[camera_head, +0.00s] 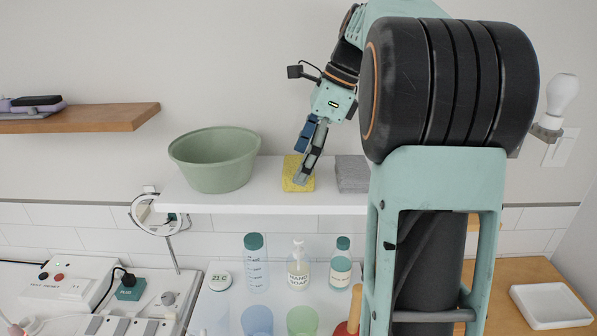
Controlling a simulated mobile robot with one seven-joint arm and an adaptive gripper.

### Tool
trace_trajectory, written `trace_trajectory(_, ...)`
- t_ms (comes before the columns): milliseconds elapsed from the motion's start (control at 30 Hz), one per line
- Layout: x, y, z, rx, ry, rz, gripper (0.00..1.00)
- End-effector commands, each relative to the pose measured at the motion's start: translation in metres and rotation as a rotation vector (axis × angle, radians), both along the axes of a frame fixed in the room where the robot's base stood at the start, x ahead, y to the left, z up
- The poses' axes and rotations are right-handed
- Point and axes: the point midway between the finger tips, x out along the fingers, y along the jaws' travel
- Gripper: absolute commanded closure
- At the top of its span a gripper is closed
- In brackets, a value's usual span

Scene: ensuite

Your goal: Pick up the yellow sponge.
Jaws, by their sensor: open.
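The yellow sponge (293,170) lies on the white shelf (230,202), between a green tub and a grey sponge. My gripper (302,160) is open and points down at the yellow sponge. Its fingers cover part of the sponge's middle and right side in this view. One fingertip overlaps the sponge's front part; whether it touches the sponge I cannot tell.
A green tub (214,160) stands left of the sponge, and a grey sponge (352,172) lies close on its right. Below the shelf stand a clear bottle (256,268), a soap bottle (298,268) and another bottle (341,265). My arm hides the shelf's right part.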

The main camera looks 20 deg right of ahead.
Motion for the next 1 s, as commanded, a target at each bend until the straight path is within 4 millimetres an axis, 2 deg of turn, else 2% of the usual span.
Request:
trace_trajectory(133, 0.0009, 0.0051, -0.0114, 0.000, 0.000, 0.001, 0.07)
trace_trajectory(367, 0.0015, 0.0051, -0.0125, -0.001, -0.001, 0.001, 0.07)
trace_trajectory(700, 0.0014, 0.0049, -0.0124, -0.001, 0.000, 0.000, 0.44)
trace_trajectory(1000, 0.0013, 0.0048, -0.0115, -0.001, 0.000, 0.000, 0.45)
